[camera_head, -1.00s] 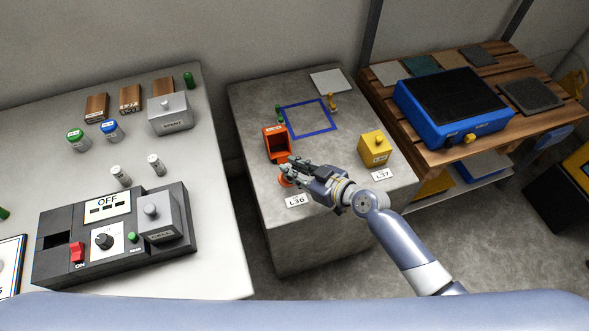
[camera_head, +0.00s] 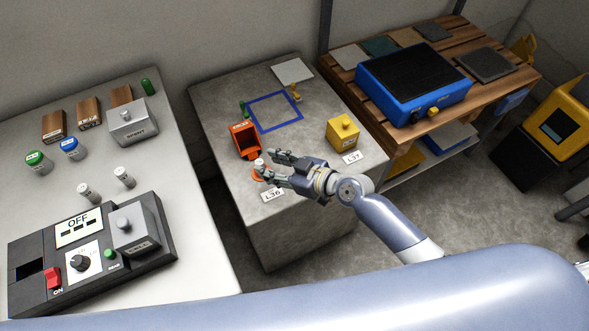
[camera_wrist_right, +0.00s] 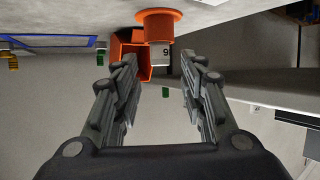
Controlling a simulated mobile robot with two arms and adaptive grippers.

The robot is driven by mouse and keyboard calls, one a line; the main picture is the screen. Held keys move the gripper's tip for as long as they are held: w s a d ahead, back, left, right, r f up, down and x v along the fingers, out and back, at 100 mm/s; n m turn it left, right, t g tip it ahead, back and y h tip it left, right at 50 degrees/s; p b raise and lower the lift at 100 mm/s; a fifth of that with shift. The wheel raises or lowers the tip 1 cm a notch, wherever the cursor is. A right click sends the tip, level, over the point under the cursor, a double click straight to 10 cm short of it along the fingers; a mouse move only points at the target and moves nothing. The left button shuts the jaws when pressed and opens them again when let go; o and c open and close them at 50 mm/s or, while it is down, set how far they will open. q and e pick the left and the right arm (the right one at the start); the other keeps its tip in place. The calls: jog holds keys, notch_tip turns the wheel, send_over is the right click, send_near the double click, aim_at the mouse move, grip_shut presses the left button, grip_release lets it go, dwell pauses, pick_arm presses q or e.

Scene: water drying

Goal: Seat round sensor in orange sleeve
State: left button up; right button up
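The round sensor (camera_head: 260,163), a small pale cylinder, stands upright at the orange sleeve (camera_head: 258,177) on the grey table. In the right wrist view, which is upside down, the flanged orange sleeve (camera_wrist_right: 158,26) is at the top and the pale, marked sensor (camera_wrist_right: 161,57) projects from it. How deep it sits is hidden. My right gripper (camera_head: 268,165) is open, its fingers spread at either side of the sensor with visible gaps. In the wrist view, the gripper (camera_wrist_right: 160,66) has nothing clamped between its fingers. My left gripper is out of view.
An open orange box (camera_head: 245,140) stands just behind the sleeve. A yellow block (camera_head: 342,133) is to the right, and a blue square outline (camera_head: 274,112) lies behind. Label L36 (camera_head: 272,195) is in front. The left bench (camera_head: 200,240) holds a control panel and several pieces.

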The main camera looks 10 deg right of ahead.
jog(key=v, duration=0.9)
jog(key=shift+s+d, duration=0.15)
